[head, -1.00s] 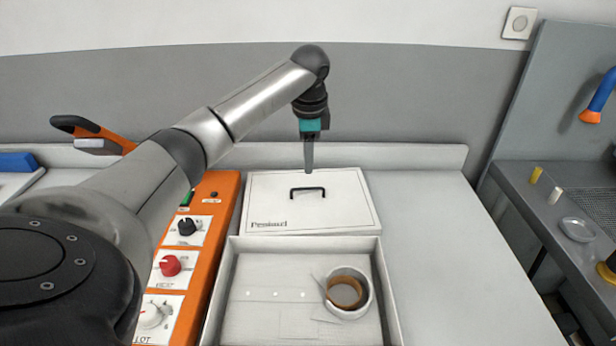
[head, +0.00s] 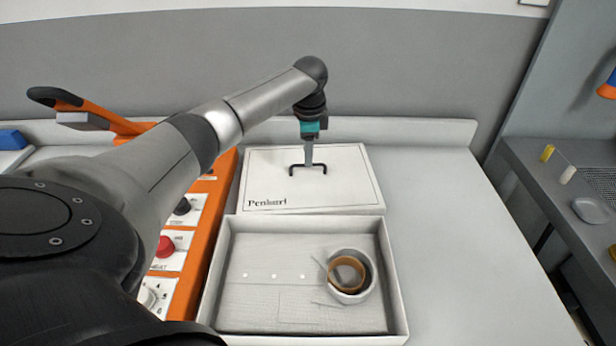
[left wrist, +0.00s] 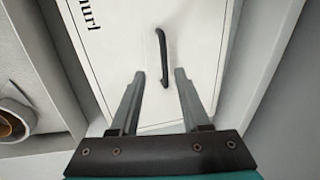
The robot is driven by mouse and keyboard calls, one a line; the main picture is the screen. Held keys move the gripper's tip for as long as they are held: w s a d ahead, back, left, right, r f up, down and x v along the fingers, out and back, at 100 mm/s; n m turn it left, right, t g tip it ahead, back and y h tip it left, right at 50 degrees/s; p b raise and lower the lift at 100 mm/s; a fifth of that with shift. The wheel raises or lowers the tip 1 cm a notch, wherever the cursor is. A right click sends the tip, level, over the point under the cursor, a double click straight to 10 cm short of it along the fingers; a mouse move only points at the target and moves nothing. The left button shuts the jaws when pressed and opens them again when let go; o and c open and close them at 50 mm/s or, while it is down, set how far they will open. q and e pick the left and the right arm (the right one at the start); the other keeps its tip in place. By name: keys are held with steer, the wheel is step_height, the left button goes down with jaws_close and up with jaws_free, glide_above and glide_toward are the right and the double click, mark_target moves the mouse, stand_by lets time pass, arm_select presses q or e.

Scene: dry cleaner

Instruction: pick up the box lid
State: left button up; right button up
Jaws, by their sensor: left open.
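The white box lid (head: 345,190) lies flat behind the open box, with printed lettering and a black bar handle (head: 294,170) on top. The lid also shows in the left wrist view (left wrist: 125,50), with its handle (left wrist: 163,58). My left gripper (head: 309,165) points down over the lid at the handle. In the left wrist view its two fingers (left wrist: 158,78) are apart, and the handle shows between and just beyond their tips. Nothing is held. I cannot tell the exact height of the tips above the lid. My right gripper is not in view.
The open white box (head: 398,300) stands in front of the lid and holds a tape roll (head: 348,273). An orange control panel (head: 222,190) with knobs is at left. The white counter (head: 440,220) is clear at right. A wall rises behind.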

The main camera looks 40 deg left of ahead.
mark_target(308, 172)
arm_select(q)
steer(key=shift+w+a+f+b, duration=0.15)
steer(key=shift+w+f+b, duration=0.1)
steer(key=shift+f, duration=0.55)
steer(key=shift+w+a+f+b, duration=0.15)
steer(key=shift+w+f+b, duration=0.1)
steer(key=shift+f, duration=0.55)
steer(key=shift+w+a+f+b, duration=0.15)
steer(key=shift+f+b, duration=0.1)
steer(key=shift+f, duration=0.55)
steer(key=shift+c, duration=0.2)
jaws_close()
